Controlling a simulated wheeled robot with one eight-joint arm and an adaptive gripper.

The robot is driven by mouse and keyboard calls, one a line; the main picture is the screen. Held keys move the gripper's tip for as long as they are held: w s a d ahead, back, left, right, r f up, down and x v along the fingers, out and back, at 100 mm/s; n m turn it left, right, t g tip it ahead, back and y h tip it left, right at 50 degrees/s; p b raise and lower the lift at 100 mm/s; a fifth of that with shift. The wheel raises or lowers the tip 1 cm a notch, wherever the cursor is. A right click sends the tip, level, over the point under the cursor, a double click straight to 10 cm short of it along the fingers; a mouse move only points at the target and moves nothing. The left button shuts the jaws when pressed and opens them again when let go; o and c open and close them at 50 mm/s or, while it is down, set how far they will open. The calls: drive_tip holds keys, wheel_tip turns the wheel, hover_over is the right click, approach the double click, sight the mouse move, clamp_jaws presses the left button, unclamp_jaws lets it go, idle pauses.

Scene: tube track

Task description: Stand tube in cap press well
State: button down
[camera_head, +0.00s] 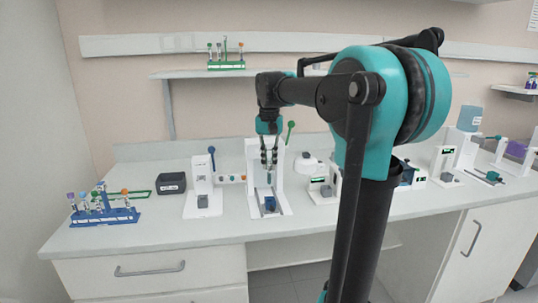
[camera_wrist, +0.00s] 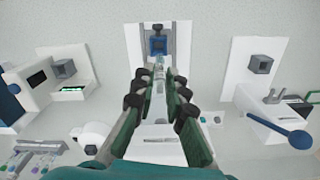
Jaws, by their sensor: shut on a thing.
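My gripper (camera_head: 269,163) is shut on a small clear tube, pointing down in front of a tall white stand (camera_head: 252,160). The tube also shows between the fingertips in the wrist view (camera_wrist: 160,68), where my gripper (camera_wrist: 159,77) partly covers it. A blue block with a dark well (camera_wrist: 157,45) sits on the stand's base, just beyond the fingertips in the wrist view. The block also shows in the head view (camera_head: 270,206), below the gripper. The tube appears above the block and apart from it. I cannot tell which stand is the cap press.
A white stand with a grey block (camera_head: 203,200) and a blue-knobbed lever (camera_wrist: 300,139) is nearby. A blue tube rack (camera_head: 105,216) and dark box (camera_head: 171,183) stand at left. Small devices (camera_head: 324,187) stand at right. The counter's front is mostly clear.

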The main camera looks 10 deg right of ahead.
sight(270, 182)
drive_tip(key=shift+d+f, duration=0.2)
drive_tip(key=shift+f, duration=2.25)
drive_tip(key=shift+f, duration=0.6)
drive_tip(key=shift+f, duration=0.35)
drive_tip(key=shift+f, duration=0.7)
drive_tip(key=c, duration=1.5)
unclamp_jaws()
drive_tip(key=shift+o, duration=0.2)
